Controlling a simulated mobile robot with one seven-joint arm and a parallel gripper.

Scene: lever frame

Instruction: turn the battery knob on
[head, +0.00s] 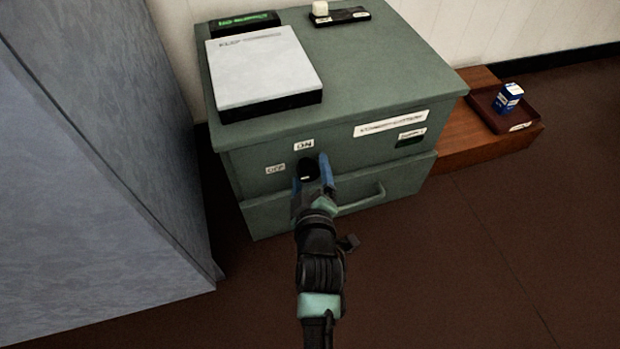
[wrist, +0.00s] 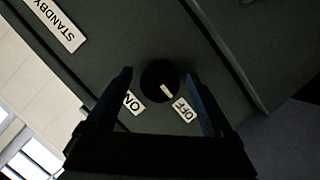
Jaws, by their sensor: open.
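The battery knob (head: 309,170) is a round black dial on the front of the green cabinet (head: 290,130). In the wrist view the knob (wrist: 158,76) has a white pointer mark slanting toward the OFF label (wrist: 184,110). The ON label (wrist: 133,102) is on the other side of the pointer. In the head view, the ON label (head: 304,145) is above the knob and the OFF label (head: 275,169) is to its left. My gripper (head: 312,174) is open, with its blue fingers on either side of the knob. In the wrist view, gaps show between knob and fingers.
A drawer handle (head: 362,200) juts out below the knob, close to my gripper. A white-topped box (head: 264,70) sits on the cabinet. A grey panel (head: 90,180) stands at left. A tray (head: 490,110) with a blue box is at right. A STANDBY label (wrist: 54,20) shows.

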